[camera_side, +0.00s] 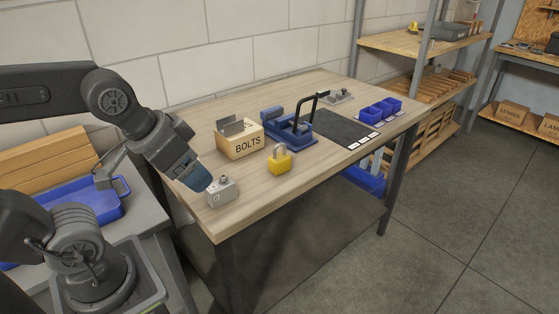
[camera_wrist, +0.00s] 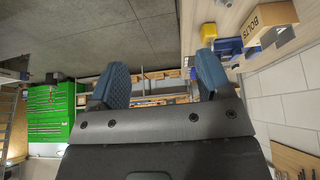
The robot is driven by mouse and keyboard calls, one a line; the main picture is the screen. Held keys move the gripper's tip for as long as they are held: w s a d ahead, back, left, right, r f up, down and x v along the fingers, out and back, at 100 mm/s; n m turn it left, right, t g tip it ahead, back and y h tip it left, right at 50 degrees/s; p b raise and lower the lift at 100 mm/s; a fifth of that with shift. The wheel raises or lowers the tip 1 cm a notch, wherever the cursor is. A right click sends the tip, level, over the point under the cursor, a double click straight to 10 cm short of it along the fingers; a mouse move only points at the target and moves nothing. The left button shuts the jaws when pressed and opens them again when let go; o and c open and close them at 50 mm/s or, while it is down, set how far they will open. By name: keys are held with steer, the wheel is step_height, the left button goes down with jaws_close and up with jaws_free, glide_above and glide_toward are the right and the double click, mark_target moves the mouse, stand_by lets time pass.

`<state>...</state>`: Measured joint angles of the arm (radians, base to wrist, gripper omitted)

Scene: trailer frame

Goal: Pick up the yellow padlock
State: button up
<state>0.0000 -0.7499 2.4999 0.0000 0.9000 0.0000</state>
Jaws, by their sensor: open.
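The yellow padlock (camera_side: 279,163) stands upright on the wooden workbench (camera_side: 255,200) near its front edge, with its grey shackle on top. In the wrist view a small yellow shape (camera_wrist: 208,31), apparently the padlock, shows just beyond the right finger. My gripper (camera_side: 198,180) is over the left end of the bench, to the left of the padlock and apart from it. In the wrist view my gripper (camera_wrist: 162,76) has its two blue fingers wide apart with nothing between them.
A grey metal block (camera_side: 221,192) sits close to my fingertips. A BOLTS box (camera_side: 240,142) stands behind the padlock. A blue vise (camera_side: 288,128), a black-handled tool (camera_side: 312,110), a dark mat (camera_side: 335,128) and blue bins (camera_side: 380,110) lie farther right. Bench wood is clear right of the padlock.

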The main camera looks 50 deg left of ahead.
steer(key=shift+o, duration=0.3)
steer(key=o, duration=0.3)
steer(key=shift+o, duration=0.2)
steer(key=w+a+r+n+g+y, duration=0.1)
steer(key=w+a+r+n, duration=0.2)
steer(key=w, duration=0.4)
steer(key=n+g+y, duration=0.3)
steer(key=n+g, duration=0.1)
steer(key=n, duration=1)
glide_above(280, 157)
steer(key=d, duration=0.2)
step_height(280, 157, down, 16)
steer(key=shift+x, duration=2.65)
